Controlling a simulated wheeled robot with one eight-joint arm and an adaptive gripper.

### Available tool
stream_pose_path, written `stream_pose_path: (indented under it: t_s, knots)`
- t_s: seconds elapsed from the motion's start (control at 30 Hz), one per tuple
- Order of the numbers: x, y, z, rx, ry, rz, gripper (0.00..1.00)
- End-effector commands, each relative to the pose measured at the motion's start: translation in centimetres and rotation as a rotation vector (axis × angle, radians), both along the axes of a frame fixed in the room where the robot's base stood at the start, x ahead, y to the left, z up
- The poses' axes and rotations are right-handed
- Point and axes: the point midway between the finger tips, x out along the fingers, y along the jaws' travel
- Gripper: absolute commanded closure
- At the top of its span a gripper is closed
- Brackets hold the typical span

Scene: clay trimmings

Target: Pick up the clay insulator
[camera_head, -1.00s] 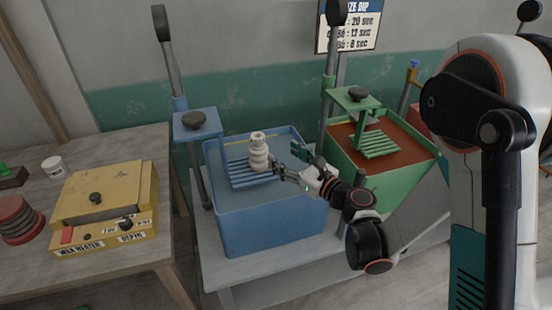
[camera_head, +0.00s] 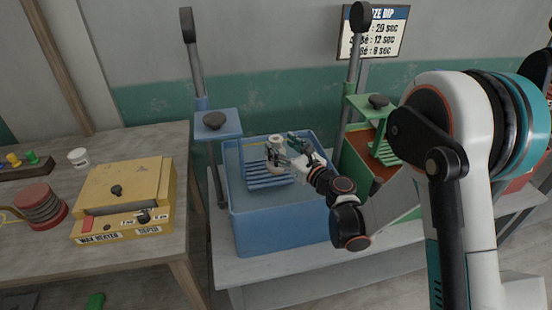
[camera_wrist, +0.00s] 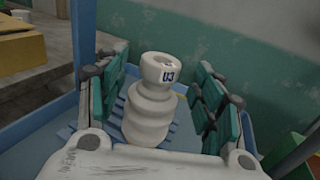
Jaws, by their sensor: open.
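The clay insulator (camera_head: 275,143) is a pale ribbed piece standing on the slatted blue rack (camera_head: 262,185) in the blue tub (camera_head: 275,228). In the wrist view the insulator (camera_wrist: 152,100) is upright, with "U3" marked on its top section. My gripper (camera_head: 288,150) is at the insulator, coming from the right. In the wrist view its teal-padded fingers (camera_wrist: 165,100) are open on both sides of the insulator, with a visible gap at each side. The insulator's lower end is partly hidden by my gripper's body.
A blue post with a small platform (camera_head: 218,123) rises at the tub's left. A green tub (camera_head: 368,172) with its own stand is at the right. A yellow wax heater (camera_head: 125,205) sits on the left table. The wall is close behind.

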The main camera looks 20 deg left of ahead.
Motion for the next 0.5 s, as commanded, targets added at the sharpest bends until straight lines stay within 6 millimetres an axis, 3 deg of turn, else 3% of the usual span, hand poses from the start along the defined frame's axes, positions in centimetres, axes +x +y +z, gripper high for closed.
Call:
stream_pose_path:
  t_s: [0.2,0.5]
  knots:
    - [1.6,2.4,-0.4,0.000,0.000,0.001,0.39]
    - [2.0,2.7,-0.2,0.000,0.000,0.000,0.39]
